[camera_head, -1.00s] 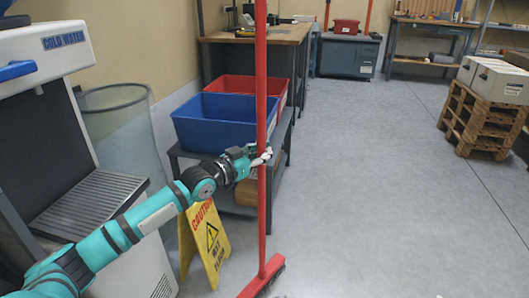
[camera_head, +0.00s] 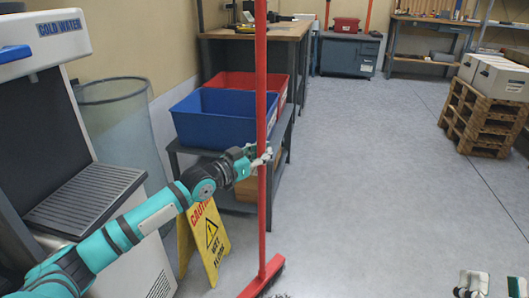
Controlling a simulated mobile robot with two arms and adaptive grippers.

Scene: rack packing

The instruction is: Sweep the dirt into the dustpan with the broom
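A red broom (camera_head: 261,100) stands nearly upright in the middle-left, its long handle running past the top edge. Its red head with dark bristles (camera_head: 264,278) is down at the floor near the bottom edge. My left gripper (camera_head: 263,158) is shut around the handle at about mid-height in the picture. A small dark patch at the bottom edge beside the bristles may be dirt; it is cut off. My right gripper (camera_head: 474,284) shows only partly in the bottom right corner, and its finger state is unclear. I cannot make out a dustpan.
A yellow wet floor sign (camera_head: 207,240) stands just left of the broom. Behind it is a grey cart with a blue bin (camera_head: 215,120) and a red bin. A water cooler (camera_head: 120,190) is at left. Pallets with boxes (camera_head: 480,115) are at right. Open floor lies between.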

